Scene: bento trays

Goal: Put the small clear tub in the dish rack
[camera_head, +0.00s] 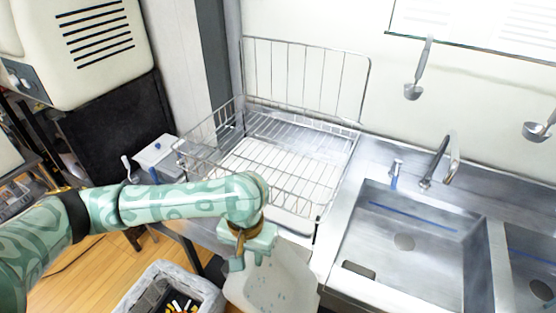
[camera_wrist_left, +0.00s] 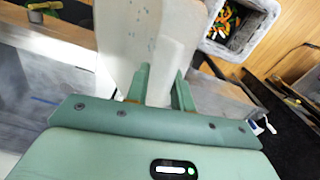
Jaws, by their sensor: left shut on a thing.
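The small clear tub (camera_head: 275,283) is a whitish, see-through container with small specks of colour on it. It hangs at the bottom middle of the head view, in front of the counter and below the rack. My left gripper (camera_head: 247,258) is shut on its wall. In the left wrist view the two green fingers (camera_wrist_left: 162,78) grip the edge of the tub (camera_wrist_left: 140,35), which looks tilted. The wire dish rack (camera_head: 285,160) stands on the counter behind my left arm. It looks empty, with a tall wire back against the wall. My right gripper is out of view.
A steel sink (camera_head: 405,240) with a tap (camera_head: 440,160) lies right of the rack. A lined bin (camera_head: 205,283) with scraps stands on the floor at lower left; it also shows in the left wrist view (camera_wrist_left: 272,12). Ladles hang on the wall.

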